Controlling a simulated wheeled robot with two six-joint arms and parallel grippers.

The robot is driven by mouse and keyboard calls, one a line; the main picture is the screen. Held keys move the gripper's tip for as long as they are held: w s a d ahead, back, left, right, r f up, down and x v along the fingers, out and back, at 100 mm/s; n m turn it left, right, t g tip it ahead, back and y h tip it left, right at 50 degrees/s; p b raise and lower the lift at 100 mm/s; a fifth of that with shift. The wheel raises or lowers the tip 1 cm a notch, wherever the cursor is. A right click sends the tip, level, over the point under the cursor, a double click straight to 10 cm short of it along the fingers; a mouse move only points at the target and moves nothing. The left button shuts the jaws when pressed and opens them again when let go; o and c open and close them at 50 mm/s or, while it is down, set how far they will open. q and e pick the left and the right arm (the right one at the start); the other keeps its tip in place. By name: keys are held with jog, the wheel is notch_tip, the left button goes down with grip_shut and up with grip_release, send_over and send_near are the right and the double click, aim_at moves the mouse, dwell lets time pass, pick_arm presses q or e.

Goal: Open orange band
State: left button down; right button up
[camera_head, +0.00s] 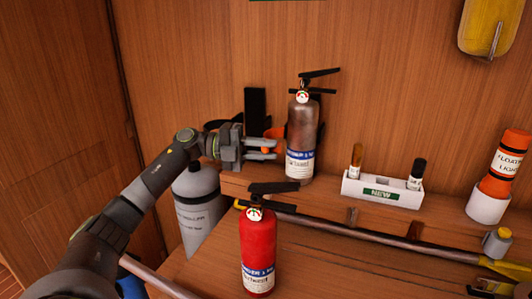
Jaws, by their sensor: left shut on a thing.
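The orange band (274,132) shows in the head view as small orange patches just left of the grey extinguisher (301,132). My left gripper (273,149) reaches in from the left, its fingers pointing right at the band. The fingers are shut on the band and cover much of it. The grey extinguisher stands upright against the wooden wall, close to the fingertips. A black bracket (255,108) rises behind the gripper. Whether the band still goes around the extinguisher is hidden. My right gripper is not in view.
A red extinguisher (257,250) stands in front. A grey cylinder (200,212) is below my left arm. A white "NEW" holder (382,190) and an orange floating light (504,164) are to the right. A long pole (385,237) lies across the wooden surface.

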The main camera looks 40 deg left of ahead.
pick_arm(q)
jog(key=c, duration=1.3)
grip_release()
jog(key=shift+w, duration=0.1)
jog(key=shift+c, duration=0.2)
jog(key=shift+r, duration=0.1)
